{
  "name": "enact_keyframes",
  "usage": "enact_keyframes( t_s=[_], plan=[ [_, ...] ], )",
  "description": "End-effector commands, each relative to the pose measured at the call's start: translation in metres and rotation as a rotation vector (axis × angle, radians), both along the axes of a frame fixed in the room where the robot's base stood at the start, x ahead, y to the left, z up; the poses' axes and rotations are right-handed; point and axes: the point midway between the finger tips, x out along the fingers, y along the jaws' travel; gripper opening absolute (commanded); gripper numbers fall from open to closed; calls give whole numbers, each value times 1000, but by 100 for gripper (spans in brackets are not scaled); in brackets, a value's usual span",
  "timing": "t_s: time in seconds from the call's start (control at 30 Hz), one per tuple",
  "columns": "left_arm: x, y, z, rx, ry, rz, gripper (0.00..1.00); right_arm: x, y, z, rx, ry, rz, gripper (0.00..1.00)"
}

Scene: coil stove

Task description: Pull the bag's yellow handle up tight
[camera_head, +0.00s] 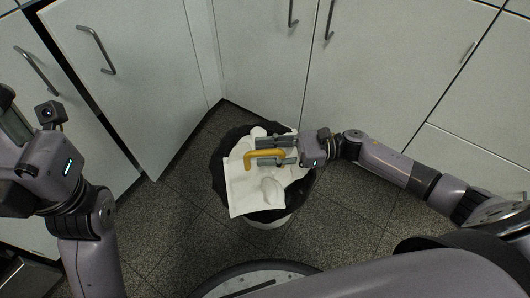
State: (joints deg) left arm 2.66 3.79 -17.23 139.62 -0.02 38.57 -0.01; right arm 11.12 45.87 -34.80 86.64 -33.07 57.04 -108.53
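The yellow handle (250,156) is a C-shaped loop above the bag's opening. The black bag (218,180) lines a round bin on the floor, its edge spread around the rim. White crumpled waste and a flat white sheet (240,198) fill the opening. My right gripper (267,152) reaches in from the right over the bag. Its two grey fingers stand apart, with part of the handle between them; whether they touch it is unclear. My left gripper (12,118) is at the far left edge, partly cut off, away from the bag; its fingertips cannot be made out.
The bin's pale base (268,224) shows below the bag. White cabinet doors (258,50) stand close behind, and another door (130,75) is at the left. The dark tiled floor (170,225) is clear left of the bin.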

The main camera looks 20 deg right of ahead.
Motion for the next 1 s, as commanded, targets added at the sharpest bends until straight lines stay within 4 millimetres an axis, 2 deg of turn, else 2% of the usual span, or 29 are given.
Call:
enact_keyframes(
  t_s=[0.37,0.87,1.0],
  plan=[
    [-2,1,4,-5,-12,0,40,1,6,0,0,1,1,35],
    [-2,1,4,-8,-12,0,40,1,6,0,-1,1,0,1],
    [-1,1,2,-7,-7,0,40,1,6,0,-1,1,0,0]
  ],
)
